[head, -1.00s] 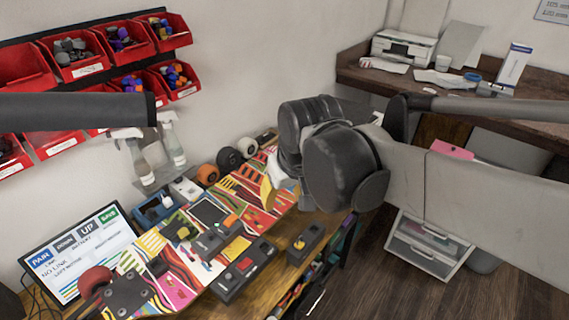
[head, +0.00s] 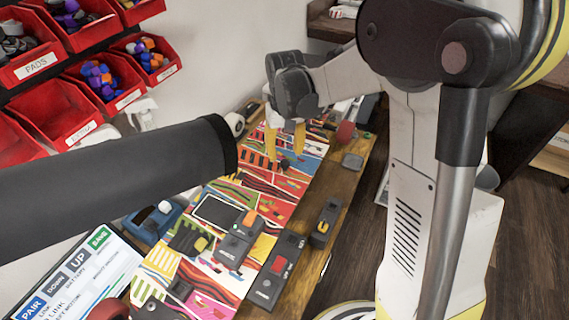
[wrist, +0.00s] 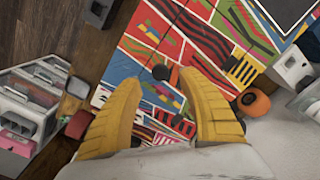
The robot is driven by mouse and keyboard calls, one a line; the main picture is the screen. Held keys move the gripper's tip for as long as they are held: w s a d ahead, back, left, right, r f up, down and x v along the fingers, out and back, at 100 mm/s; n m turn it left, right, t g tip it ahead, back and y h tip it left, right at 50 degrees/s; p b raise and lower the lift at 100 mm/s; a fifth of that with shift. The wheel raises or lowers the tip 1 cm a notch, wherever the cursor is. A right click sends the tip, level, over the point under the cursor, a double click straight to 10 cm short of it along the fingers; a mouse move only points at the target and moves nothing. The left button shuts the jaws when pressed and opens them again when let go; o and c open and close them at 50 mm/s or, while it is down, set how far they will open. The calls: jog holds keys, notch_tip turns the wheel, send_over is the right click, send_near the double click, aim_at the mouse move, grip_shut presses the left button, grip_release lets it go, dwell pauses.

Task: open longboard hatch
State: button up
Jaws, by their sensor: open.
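The longboard (head: 268,188) lies along the workbench with its brightly patterned deck up; its deck also fills much of the wrist view (wrist: 140,45). A dark framed rectangle (head: 215,210) sits flush in the deck; whether it is the hatch I cannot tell. It shows partly at the top of the wrist view (wrist: 283,12). My gripper (head: 285,150) is open, its yellow fingers pointing down over the board's far part. In the wrist view my gripper (wrist: 160,82) has a small black knob (wrist: 160,72) between its fingertips, apparently not gripped. Contact cannot be told.
A black box with a red button (head: 279,264) and a grey box with an orange button (head: 240,240) lie on or beside the board's near part. A screen (head: 75,275) stands front left. Red parts bins (head: 100,85) hang on the wall. Wheels lie near the board.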

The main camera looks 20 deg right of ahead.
aim_at(285, 162)
notch_tip(285, 162, down, 4)
jog(key=shift+f+b, duration=0.25)
jog(key=shift+b, duration=0.4)
grip_shut()
